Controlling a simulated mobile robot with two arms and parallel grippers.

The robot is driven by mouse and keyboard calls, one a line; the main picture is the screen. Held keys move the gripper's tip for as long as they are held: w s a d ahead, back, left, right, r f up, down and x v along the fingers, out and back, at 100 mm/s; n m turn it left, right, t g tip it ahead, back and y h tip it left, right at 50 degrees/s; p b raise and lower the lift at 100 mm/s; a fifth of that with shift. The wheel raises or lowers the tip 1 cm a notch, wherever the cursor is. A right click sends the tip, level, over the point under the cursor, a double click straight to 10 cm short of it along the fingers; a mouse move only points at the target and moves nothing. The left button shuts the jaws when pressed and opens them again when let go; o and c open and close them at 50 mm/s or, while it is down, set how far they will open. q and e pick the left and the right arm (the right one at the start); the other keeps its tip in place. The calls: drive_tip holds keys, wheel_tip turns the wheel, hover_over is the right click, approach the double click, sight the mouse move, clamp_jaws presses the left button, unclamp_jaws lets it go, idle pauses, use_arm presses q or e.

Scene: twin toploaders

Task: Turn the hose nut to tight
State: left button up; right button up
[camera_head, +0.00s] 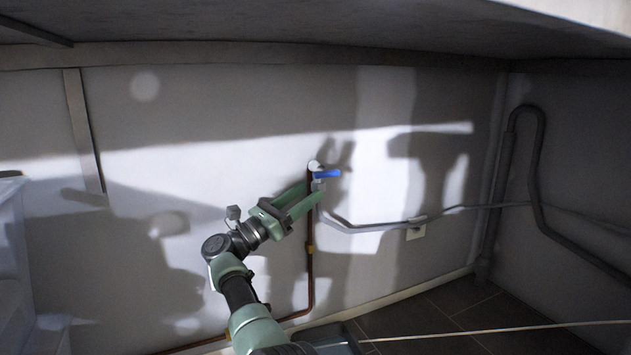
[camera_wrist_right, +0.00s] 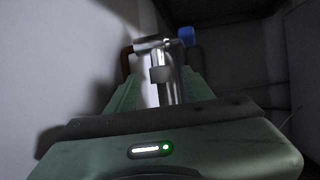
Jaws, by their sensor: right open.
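The hose nut (camera_head: 318,185) is a small grey piece just below the blue valve handle (camera_head: 327,174) on the back wall. In the right wrist view the nut looks like a grey collar (camera_wrist_right: 160,74) on the metal valve fitting (camera_wrist_right: 153,45), with the blue handle (camera_wrist_right: 187,37) above it to the right. My right gripper (camera_head: 313,191) is open. Its two green fingers reach toward the fitting, and in the wrist view (camera_wrist_right: 160,88) they lie to either side of the nut and the pipe below it. Contact cannot be told. My left gripper is not in view.
A copper pipe (camera_head: 310,262) runs down the wall beside the valve. A grey hose (camera_head: 370,228) runs right past a wall socket (camera_head: 416,232) to a thick grey drain pipe (camera_head: 541,150). A white appliance (camera_head: 12,260) stands at the left edge. A worktop underside (camera_head: 260,25) hangs above.

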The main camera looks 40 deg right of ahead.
sight(313, 190)
drive_tip(key=v, duration=0.3)
drive_tip(key=shift+a+f+p, duration=0.1)
drive_tip(key=shift+p, duration=0.25)
